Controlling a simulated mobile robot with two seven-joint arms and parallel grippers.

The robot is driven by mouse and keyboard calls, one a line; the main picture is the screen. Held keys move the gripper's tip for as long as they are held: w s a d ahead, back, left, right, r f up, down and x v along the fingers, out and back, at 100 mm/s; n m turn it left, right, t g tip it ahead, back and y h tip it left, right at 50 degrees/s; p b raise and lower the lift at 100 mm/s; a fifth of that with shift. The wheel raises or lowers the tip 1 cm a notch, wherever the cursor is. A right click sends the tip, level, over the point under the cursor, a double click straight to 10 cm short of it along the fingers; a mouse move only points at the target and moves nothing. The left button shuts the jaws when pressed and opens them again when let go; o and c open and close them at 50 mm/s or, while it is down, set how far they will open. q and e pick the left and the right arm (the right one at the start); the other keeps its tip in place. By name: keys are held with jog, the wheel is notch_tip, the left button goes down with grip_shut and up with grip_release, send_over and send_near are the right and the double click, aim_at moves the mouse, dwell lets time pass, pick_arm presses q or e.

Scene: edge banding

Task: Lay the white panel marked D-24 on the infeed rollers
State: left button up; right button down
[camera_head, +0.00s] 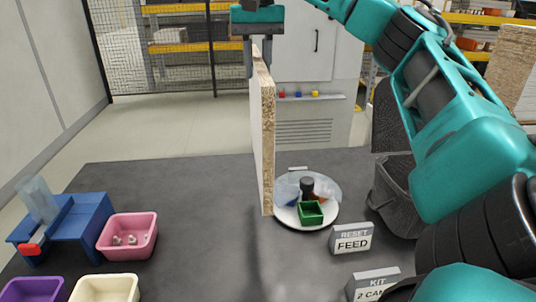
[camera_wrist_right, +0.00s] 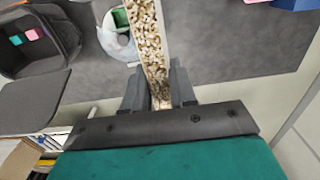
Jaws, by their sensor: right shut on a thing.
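My right gripper (camera_head: 258,62) is shut on the top end of an upright panel (camera_head: 268,140). The panel has a raw chipboard edge facing me and a pale face on its left side. It hangs over the grey table, and I cannot tell whether its lower end touches it. In the right wrist view the panel (camera_wrist_right: 148,45) runs away between the two fingers of my right gripper (camera_wrist_right: 160,88). No D-24 mark is readable on it. I cannot make out any infeed rollers. My left gripper is not in view.
On the dark table (camera_head: 200,200) stand a round white dish (camera_head: 327,215) with a green box (camera_head: 310,212), a RESET FEED sign (camera_head: 351,240), a KIT sign (camera_head: 373,284), a grey bin (camera_head: 393,195), a pink bin (camera_head: 128,236) and a blue stand (camera_head: 75,225). A cabinet (camera_head: 318,60) stands behind.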

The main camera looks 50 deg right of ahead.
jog(key=shift+a+f, duration=0.1)
jog(key=shift+f, duration=0.3)
notch_tip(320, 180, down, 14)
jog(key=shift+r+b, duration=0.25)
jog(key=shift+b, duration=0.9)
jog(key=shift+f, duration=2.7)
jog(key=c, duration=1.4)
grip_release()
jog(key=shift+f, duration=0.25)
jog(key=o, duration=0.5)
jog(key=shift+r, duration=0.1)
